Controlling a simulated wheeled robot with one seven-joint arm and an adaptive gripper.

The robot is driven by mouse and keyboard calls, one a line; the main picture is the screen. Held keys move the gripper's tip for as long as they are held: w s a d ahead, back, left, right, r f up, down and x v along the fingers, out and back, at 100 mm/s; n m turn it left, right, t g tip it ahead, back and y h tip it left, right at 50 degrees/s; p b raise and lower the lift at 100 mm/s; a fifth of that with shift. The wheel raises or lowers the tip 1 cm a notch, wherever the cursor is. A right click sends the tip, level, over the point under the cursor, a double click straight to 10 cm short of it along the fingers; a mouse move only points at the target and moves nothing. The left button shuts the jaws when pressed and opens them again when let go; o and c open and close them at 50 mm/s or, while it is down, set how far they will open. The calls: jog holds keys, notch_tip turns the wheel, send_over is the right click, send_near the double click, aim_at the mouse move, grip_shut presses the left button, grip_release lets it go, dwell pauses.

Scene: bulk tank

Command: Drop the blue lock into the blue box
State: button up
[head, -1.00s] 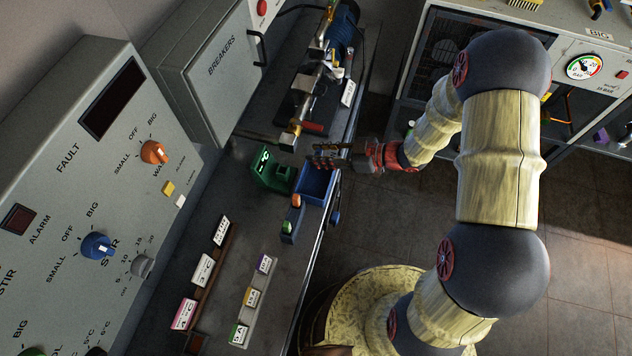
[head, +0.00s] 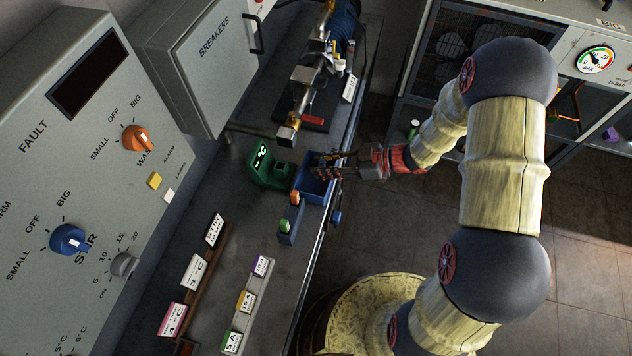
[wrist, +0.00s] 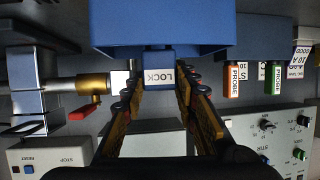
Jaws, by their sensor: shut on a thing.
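The blue box (head: 316,197) stands on the bench edge in the head view. It fills the top of the wrist view (wrist: 190,30). My gripper (head: 322,165) reaches in from the right, with its fingers over the far part of the box's opening. In the wrist view, my gripper (wrist: 157,92) is shut on the blue lock (wrist: 159,58), which has a white LOCK label facing the camera. The lock overlaps the blue box in that view; I cannot tell its height over the rim. In the head view the fingers hide the lock.
A green holder (head: 266,170) stands left of the box. Probes with orange and green ends stand in a blue holder (head: 288,230) at its near side. A pipe with a red-handled valve (head: 311,119) is just behind. Labelled tags lie in racks nearer on the bench.

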jog(key=shift+f, duration=0.3)
jog(key=o, duration=1.3)
jog(key=shift+d, duration=0.1)
jog(key=v, duration=1.2)
